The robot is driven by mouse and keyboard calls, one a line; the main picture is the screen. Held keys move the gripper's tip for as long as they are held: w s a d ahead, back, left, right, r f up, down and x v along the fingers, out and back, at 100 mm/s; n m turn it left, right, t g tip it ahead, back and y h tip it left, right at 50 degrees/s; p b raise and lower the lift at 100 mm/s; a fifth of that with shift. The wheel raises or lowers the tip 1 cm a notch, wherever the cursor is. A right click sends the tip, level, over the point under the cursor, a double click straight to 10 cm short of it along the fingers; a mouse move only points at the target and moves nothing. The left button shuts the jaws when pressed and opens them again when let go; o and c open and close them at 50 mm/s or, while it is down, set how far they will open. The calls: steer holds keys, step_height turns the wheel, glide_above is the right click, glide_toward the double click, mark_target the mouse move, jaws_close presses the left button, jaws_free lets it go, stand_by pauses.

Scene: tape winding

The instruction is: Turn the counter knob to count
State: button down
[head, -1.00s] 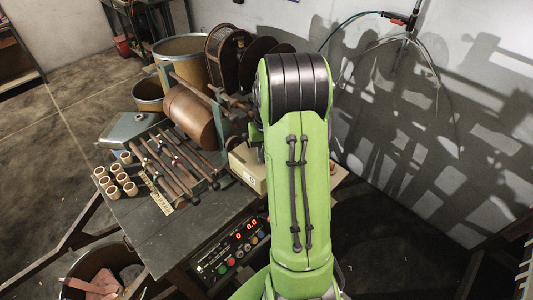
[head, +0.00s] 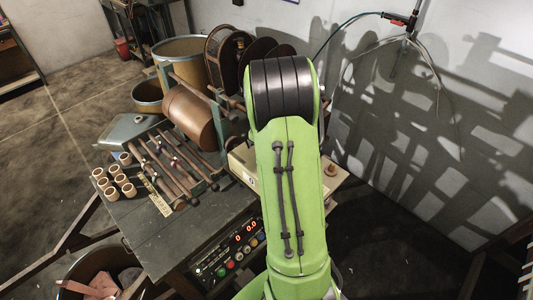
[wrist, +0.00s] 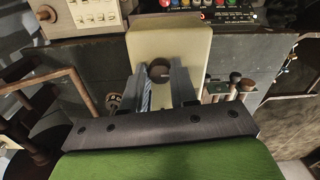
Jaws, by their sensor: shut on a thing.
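The counter is a cream box (wrist: 170,38) on the bench, seen in the wrist view with a dark round knob (wrist: 159,72) on its near face. My gripper (wrist: 161,80) has a grey finger on each side of the knob and is shut on it. In the head view, part of the cream box (head: 242,165) shows left of my green arm. The arm hides the knob and my gripper there.
A control panel (head: 228,252) with red digits and coloured buttons is on the bench front. A copper-coloured drum (head: 187,115), rods and several cardboard cores (head: 113,182) lie left of the box. Small knobbed parts (wrist: 235,82) stand right of my gripper in the wrist view.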

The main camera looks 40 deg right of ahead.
steer(key=shift+n, duration=0.3)
steer(key=c, duration=0.9)
jaws_free()
step_height(320, 180, up, 16)
steer(key=shift+d+f+p, duration=0.1)
steer(key=shift+d+p, duration=0.05)
steer(key=shift+p, duration=0.9)
